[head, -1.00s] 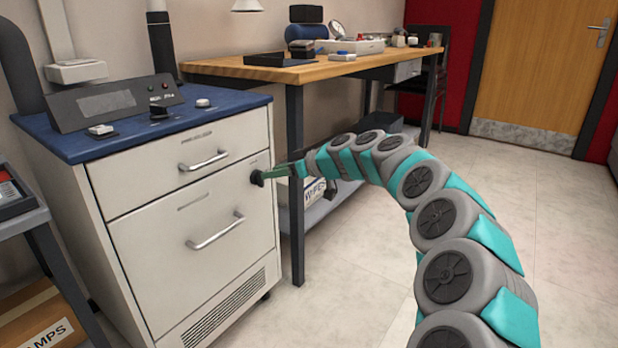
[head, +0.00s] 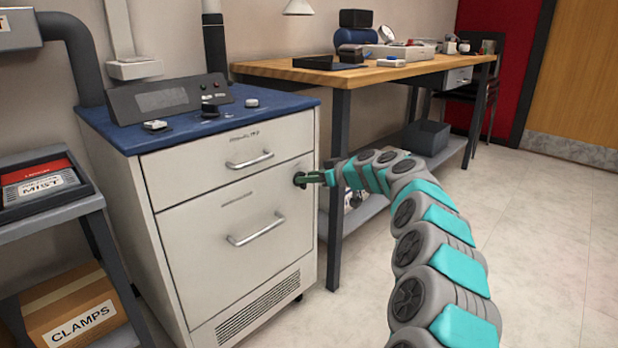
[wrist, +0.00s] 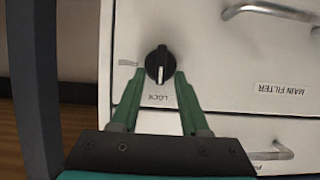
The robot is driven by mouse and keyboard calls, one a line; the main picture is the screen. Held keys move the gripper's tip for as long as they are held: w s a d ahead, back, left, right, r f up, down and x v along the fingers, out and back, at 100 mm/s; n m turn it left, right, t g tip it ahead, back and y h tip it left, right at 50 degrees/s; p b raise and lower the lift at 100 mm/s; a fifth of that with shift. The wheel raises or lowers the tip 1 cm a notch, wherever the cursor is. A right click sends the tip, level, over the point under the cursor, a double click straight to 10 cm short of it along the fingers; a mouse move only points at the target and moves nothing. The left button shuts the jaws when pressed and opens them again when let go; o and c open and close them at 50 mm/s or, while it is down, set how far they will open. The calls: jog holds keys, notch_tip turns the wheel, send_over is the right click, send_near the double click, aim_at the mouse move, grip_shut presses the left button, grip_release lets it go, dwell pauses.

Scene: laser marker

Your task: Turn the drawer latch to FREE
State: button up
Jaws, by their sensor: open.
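The drawer latch is a round black knob (wrist: 159,65) with a white pointer line, on the white cabinet front. In the wrist view the line points down the picture, at the LOCK label (wrist: 156,98). A second small label (wrist: 127,63) beside the knob is too faint to read. My gripper (wrist: 159,77) is open, its green fingertips on either side of the knob's near edge; I cannot tell whether they touch it. In the head view my gripper (head: 308,178) reaches the knob (head: 299,180) at the cabinet's right edge, beside the drawers.
The cabinet's drawers have bar handles (head: 250,160) (head: 257,230). A wooden workbench (head: 400,73) stands right of the cabinet, its dark leg (head: 337,190) close to my gripper. A cart (head: 50,222) with boxes stands left. The floor to the right is clear.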

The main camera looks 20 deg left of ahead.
jog(key=shift+a, duration=0.15)
jog(key=shift+c, duration=0.2)
grip_shut()
dwell(0.5)
